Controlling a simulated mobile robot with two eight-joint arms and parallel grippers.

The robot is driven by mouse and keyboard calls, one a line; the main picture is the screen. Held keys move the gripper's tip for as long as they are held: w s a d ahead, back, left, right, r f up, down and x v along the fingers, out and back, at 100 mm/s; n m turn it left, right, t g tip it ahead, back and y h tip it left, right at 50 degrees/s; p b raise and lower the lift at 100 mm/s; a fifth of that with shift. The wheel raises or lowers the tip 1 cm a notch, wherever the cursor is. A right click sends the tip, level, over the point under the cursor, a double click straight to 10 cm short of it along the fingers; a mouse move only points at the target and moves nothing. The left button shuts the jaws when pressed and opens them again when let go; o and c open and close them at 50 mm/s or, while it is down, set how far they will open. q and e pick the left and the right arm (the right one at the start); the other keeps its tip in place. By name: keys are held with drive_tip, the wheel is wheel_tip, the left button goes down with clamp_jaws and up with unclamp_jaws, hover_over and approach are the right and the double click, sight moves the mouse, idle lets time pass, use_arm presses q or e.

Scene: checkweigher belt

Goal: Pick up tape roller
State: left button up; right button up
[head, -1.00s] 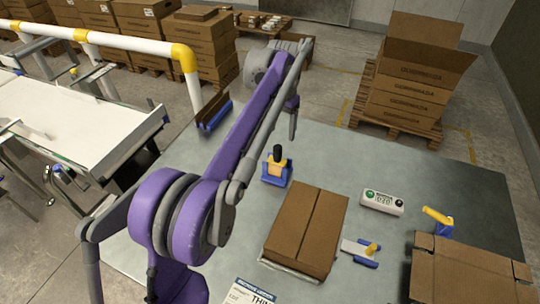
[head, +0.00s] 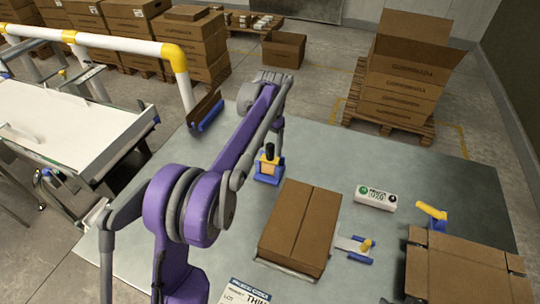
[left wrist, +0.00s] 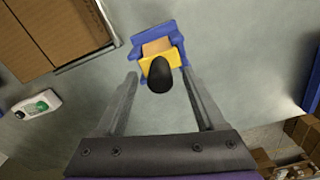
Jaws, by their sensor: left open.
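The tape roller, which I take to be the item with the black upright handle and yellow body (head: 269,160), stands in a blue holder on the grey table, behind the closed carton. In the left wrist view the black handle (left wrist: 160,76) points up toward the camera. My left gripper (left wrist: 160,82) is open, its two fingers pointing at the tape roller with the handle showing between them. It holds nothing. In the head view the left wrist hangs just behind the tape roller, and its fingers are hard to make out. My right gripper is not in view.
A closed carton (head: 300,228) lies in front of the tape roller. A conveyor (head: 70,125) is at left.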

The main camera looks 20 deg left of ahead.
use_arm(q)
drive_tip(key=shift+f, duration=0.6)
clamp_jaws()
